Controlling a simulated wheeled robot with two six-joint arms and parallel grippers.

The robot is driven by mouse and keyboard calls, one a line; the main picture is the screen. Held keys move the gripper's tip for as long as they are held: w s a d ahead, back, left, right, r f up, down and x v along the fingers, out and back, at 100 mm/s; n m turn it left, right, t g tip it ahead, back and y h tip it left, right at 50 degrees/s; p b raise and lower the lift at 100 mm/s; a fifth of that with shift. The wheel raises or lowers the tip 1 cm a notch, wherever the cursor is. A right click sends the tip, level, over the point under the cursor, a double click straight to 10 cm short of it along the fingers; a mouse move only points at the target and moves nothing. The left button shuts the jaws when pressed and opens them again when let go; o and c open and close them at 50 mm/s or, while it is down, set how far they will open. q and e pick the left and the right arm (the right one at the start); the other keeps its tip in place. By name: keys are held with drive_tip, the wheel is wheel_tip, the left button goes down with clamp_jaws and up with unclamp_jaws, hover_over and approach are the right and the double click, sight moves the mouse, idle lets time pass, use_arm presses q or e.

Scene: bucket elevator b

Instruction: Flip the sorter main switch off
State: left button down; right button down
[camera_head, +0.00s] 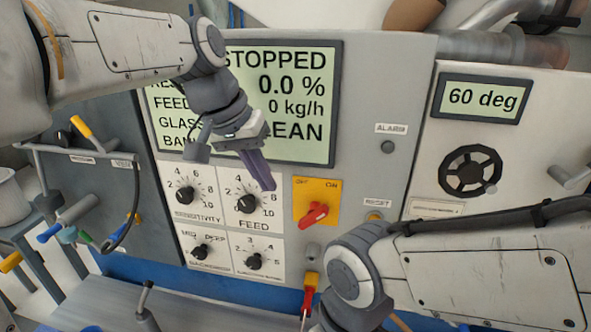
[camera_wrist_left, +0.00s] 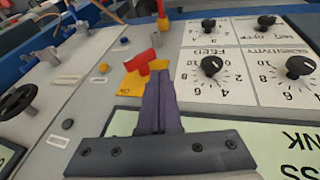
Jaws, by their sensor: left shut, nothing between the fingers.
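The main switch is a red rotary handle (camera_head: 315,213) on a yellow plate (camera_head: 329,191) with small OFF and ON labels at its upper left and upper right. The handle slants toward the lower left in the head view. My left gripper (camera_head: 268,185) is shut and empty, its purple fingers in front of the panel just left of the plate. In the left wrist view the shut fingers (camera_wrist_left: 161,80) point toward the red handle (camera_wrist_left: 140,61) and cover part of the yellow plate (camera_wrist_left: 124,92). I cannot tell whether they touch it. My right gripper is not in view.
The display (camera_head: 312,104) reads STOPPED, 0.0 % and 0 kg/h. The FEED knob (camera_head: 247,204) and other dials lie left of the switch. The reset button (camera_head: 374,216) is to its right. A red and yellow part (camera_head: 310,283) is below. My right arm crosses the lower right.

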sight(301, 220)
use_arm(q)
drive_tip(key=r, duration=0.1)
drive_tip(key=w+r, duration=0.1)
drive_tip(key=a, duration=0.1)
drive_tip(key=shift+w+r, duration=0.25)
drive_tip(key=shift+r, duration=0.15)
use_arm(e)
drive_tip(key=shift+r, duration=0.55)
use_arm(q)
drive_tip(key=shift+d+f, duration=0.1)
